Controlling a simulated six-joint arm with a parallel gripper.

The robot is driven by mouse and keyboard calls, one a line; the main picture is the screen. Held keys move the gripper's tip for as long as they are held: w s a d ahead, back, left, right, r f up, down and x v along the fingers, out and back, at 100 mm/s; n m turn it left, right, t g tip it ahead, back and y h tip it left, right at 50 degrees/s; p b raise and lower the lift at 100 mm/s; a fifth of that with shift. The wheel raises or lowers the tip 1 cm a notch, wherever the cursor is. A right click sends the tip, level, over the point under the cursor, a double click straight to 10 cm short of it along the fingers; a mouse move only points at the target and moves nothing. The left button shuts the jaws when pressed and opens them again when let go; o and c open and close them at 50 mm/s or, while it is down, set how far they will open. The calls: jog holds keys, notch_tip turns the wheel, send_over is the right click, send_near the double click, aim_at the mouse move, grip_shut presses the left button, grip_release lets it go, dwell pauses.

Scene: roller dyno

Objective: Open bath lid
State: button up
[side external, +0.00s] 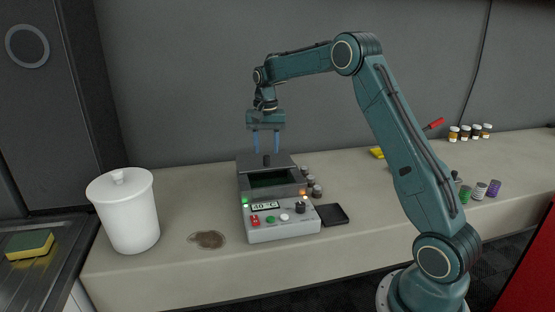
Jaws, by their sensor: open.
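The bath (283,232) is a grey box on the bench with a front panel of buttons and a small display reading about 40 °C. Its grey lid (248,164) lies flat across the rear of the top, with a dark knob standing up from it. In front of the lid is a dark recess (272,180); I cannot tell how deep it is. My gripper (266,150) points straight down above the lid. Its two blue fingers are apart and empty, one on each side of the knob as seen here. I cannot tell whether they reach down to it.
Small dark-capped vials (315,191) stand close along the bath's right side. A black square pad (335,214) lies at its front right. Several jars (470,133) stand far right.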

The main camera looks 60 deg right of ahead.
aim_at(267, 156)
notch_tip(267, 156, up, 10)
jog(key=shift+r, duration=0.2)
jog(key=shift+a+r, duration=0.1)
dwell(0.5)
jog(key=s+a+r+n+t, duration=0.1)
jog(key=s+a+r+n, duration=0.25)
jog(key=s+a, duration=0.35)
jog(key=s+a+r+n+t, duration=0.2)
jog(key=s+a+r, duration=0.2)
jog(key=s+a, duration=0.3)
jog(key=s+a+f+n+t, duration=0.1)
jog(key=s+a+f+n, duration=0.2)
jog(key=s, duration=0.6)
jog(key=s+a+f+n+t, duration=0.1)
jog(key=s+a+f+n, duration=0.2)
jog(key=s, duration=0.6)
notch_tip(267, 156, down, 2)
jog(key=shift+a+f+t, duration=0.15)
jog(key=shift+a+t, duration=0.15)
jog(key=shift+a, duration=0.45)
